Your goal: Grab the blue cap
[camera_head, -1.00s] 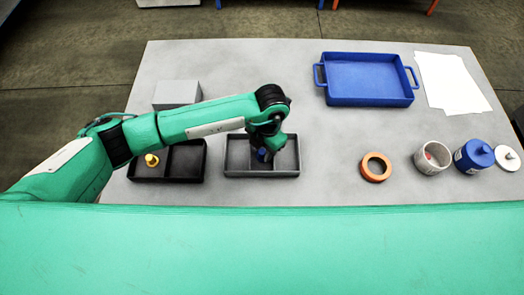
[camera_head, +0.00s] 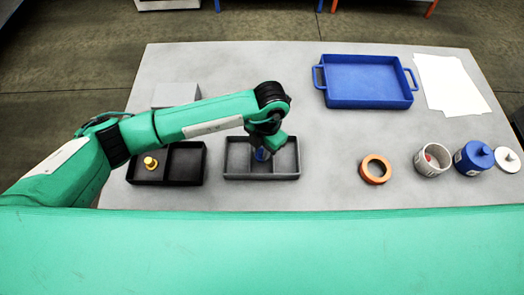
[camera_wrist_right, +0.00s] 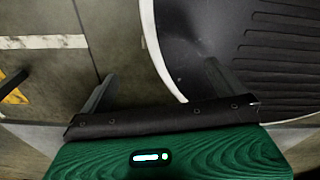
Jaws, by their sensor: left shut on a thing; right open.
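The blue cap (camera_head: 262,154) is a small blue piece at the grey two-compartment tray (camera_head: 232,173), near the tray's middle. My left gripper (camera_head: 264,151) reaches down over that tray and is shut on the blue cap. The gripper hides much of the cap, and I cannot tell whether it still touches the tray floor. My right gripper (camera_wrist_right: 155,85) shows in the right wrist view, open and empty, with its fingers apart above the floor and a dark curved surface.
A black tray (camera_head: 186,180) with a yellow piece (camera_head: 150,163) is left of the grey tray. A grey block (camera_head: 176,94) stands behind. A blue tray (camera_head: 366,104), paper (camera_head: 450,85), orange ring (camera_head: 376,170), white cup (camera_head: 432,160), blue container (camera_head: 473,158) and white lid (camera_head: 508,160) are right.

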